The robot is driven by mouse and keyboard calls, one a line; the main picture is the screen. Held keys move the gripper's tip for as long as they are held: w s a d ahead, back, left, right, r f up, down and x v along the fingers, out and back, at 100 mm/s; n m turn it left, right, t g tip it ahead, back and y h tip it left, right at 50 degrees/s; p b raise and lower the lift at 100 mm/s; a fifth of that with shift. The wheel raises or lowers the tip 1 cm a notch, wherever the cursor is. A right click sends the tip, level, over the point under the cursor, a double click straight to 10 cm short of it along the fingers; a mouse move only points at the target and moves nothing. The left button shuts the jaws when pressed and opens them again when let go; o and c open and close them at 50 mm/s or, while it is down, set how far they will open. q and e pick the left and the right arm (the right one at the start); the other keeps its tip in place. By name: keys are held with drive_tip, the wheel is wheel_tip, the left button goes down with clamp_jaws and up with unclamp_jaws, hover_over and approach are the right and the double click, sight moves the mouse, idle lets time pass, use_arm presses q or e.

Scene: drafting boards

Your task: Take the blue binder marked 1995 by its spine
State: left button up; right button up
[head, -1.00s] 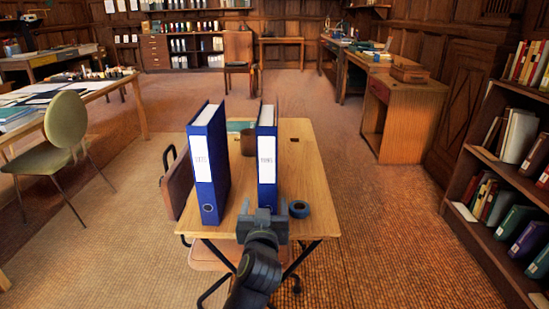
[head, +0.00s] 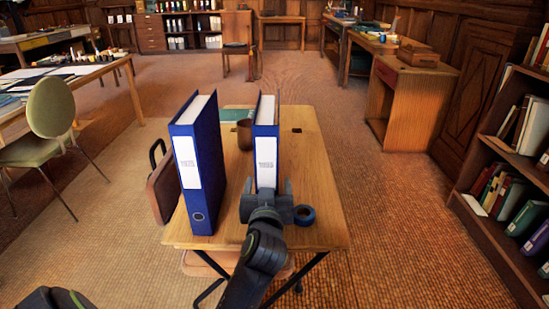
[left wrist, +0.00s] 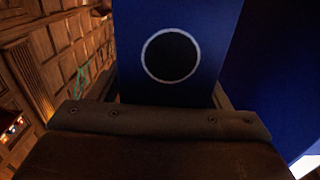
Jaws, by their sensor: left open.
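Two blue binders stand upright on a small wooden table (head: 310,165). The right one (head: 266,110) has a white spine label that seems to read 1995. The left one (head: 203,215) has a label with a different year, too small to read surely. My left gripper (head: 267,194) is open at the lower spine of the right binder and hides its finger hole in the head view. In the left wrist view the blue spine (left wrist: 135,85) with its ringed hole is close in front of the jaws. Whether they touch it is unclear. My right gripper is not in view.
A roll of dark blue tape (head: 304,215) lies just right of my gripper. A brown cup (head: 244,135) stands behind, between the binders. A chair (head: 165,187) is at the table's left side. A bookshelf (head: 465,205) stands at the right.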

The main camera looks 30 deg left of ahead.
use_arm(q)
drive_tip(key=shift+s+d+r, duration=0.15)
drive_tip(key=shift+s+r, duration=0.1)
drive_tip(key=shift+c, duration=0.8)
drive_tip(key=shift+f, duration=0.1)
drive_tip(key=c, duration=1.2)
drive_tip(key=shift+w, duration=0.1)
drive_tip(key=shift+c, duration=0.7)
drive_tip(key=shift+r, duration=0.2)
